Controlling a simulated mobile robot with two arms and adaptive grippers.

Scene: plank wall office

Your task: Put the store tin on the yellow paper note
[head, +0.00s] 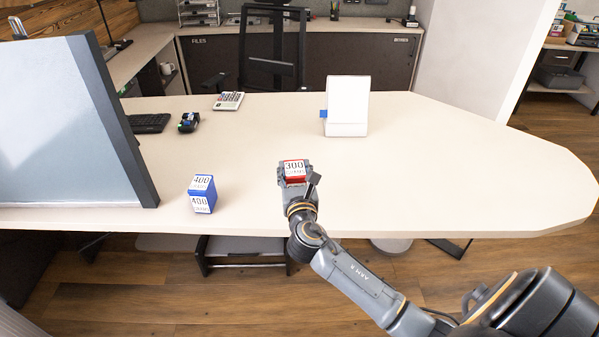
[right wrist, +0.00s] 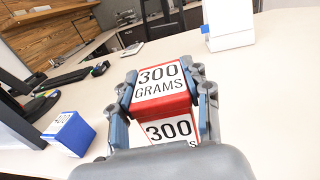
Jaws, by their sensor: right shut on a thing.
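My right gripper (head: 296,180) is shut on a red block (head: 295,169) with white labels reading "300 grams". The block sits between the two fingers, over the near part of the desk; I cannot tell whether it touches the desk. The right wrist view shows the block (right wrist: 161,88) and my right gripper's fingers (right wrist: 165,100) on its two sides. I cannot make out a thing that is clearly a store tin, and no yellow paper note shows in either view. My left gripper is not in view.
A blue block (head: 202,194) labelled "400" stands on the desk (head: 430,165), left of my right gripper. A large monitor (head: 75,125) fills the left. A white stand (head: 347,105), calculator (head: 229,101) and keyboard (head: 149,123) are farther back. The desk's right side is clear.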

